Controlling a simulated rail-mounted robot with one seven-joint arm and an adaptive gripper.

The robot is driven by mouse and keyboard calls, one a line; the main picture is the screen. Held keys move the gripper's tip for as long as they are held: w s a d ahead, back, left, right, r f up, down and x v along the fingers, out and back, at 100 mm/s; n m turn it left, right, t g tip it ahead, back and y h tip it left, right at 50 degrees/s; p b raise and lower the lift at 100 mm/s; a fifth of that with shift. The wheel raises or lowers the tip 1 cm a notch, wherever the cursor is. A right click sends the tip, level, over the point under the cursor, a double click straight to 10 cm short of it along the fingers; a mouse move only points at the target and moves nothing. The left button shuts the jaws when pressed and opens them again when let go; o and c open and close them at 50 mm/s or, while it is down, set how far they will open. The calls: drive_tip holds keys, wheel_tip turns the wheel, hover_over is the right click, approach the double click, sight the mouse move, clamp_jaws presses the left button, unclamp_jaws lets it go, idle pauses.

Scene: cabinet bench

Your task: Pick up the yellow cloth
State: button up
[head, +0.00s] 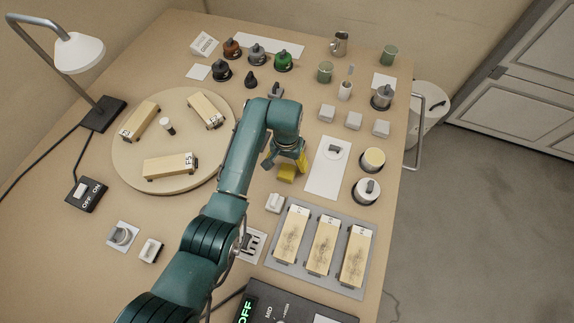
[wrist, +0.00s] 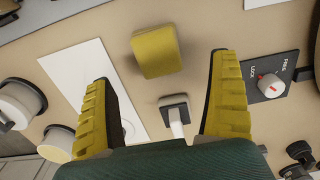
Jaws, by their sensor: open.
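In the wrist view the cloth (wrist: 157,52) is a rounded yellow square lying on the tan bench top, beyond and between the fingertips. My gripper (wrist: 163,72) has its two yellow ribbed fingers spread wide, with nothing between them. The fingers look apart from the cloth; the exact height above it is hard to tell.
A white-tipped switch (wrist: 175,112) on a dark square base sits close to the cloth. A white plate (head: 328,168) lies to the right, a round turntable (head: 130,172) to the left. A grey tray (head: 281,252) with wooden blocks lies nearer.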

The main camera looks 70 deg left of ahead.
sight(287, 171)
drive_tip(key=f, duration=0.2)
drive_tip(key=f+b, duration=0.1)
drive_tip(key=f, duration=0.1)
drive_tip(key=f+b, duration=0.1)
drive_tip(key=f, duration=0.1)
drive_tip(key=shift+d+f, duration=0.15)
drive_tip(key=shift+d, duration=0.1)
drive_tip(key=c, duration=1.1)
